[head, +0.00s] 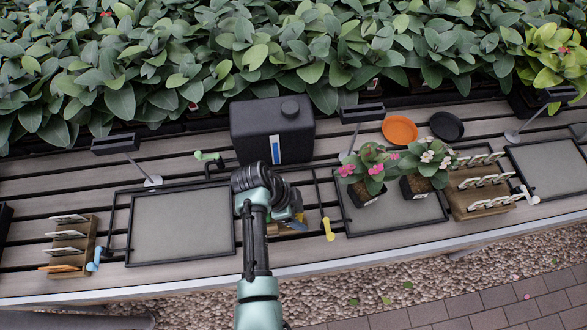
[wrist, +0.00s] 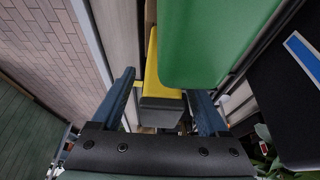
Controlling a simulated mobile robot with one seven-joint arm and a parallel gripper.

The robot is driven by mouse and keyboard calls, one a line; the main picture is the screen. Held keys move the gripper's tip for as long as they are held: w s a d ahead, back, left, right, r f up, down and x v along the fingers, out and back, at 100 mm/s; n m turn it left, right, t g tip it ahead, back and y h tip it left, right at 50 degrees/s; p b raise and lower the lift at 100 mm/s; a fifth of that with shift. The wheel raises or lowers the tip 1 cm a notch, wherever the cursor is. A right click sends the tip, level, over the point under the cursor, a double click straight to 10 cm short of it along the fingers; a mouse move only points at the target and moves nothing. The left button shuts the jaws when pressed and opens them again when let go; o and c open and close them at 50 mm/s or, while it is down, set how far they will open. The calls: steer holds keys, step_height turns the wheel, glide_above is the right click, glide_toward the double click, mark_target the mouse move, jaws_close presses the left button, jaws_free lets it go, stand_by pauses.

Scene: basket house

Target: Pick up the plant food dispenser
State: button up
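I cannot tell for sure which thing is the plant food dispenser. The likeliest is a yellow and grey item (wrist: 160,90) beside a large green panel (wrist: 215,40) in the wrist view; whether the two are one object is unclear. My gripper (wrist: 161,84) has its blue fingers apart, one on each side of the yellow and grey item, with no clear grip on it. In the head view my gripper (head: 291,217) is low over the bench, right of the left grey tray, and my arm hides most of what is beneath it.
A black tank (head: 245,135) with a blue strip stands behind my gripper. Framed grey trays (head: 180,228) lie on the slatted bench. Potted flowers (head: 362,193) stand at right, a yellow tool (head: 328,229) nearby. Dense plants (head: 300,50) line the back.

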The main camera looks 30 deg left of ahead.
jaws_close()
steer(key=shift+r, duration=0.1)
step_height(320, 180, up, 10)
steer(key=shift+f, duration=0.1)
stand_by(0.6)
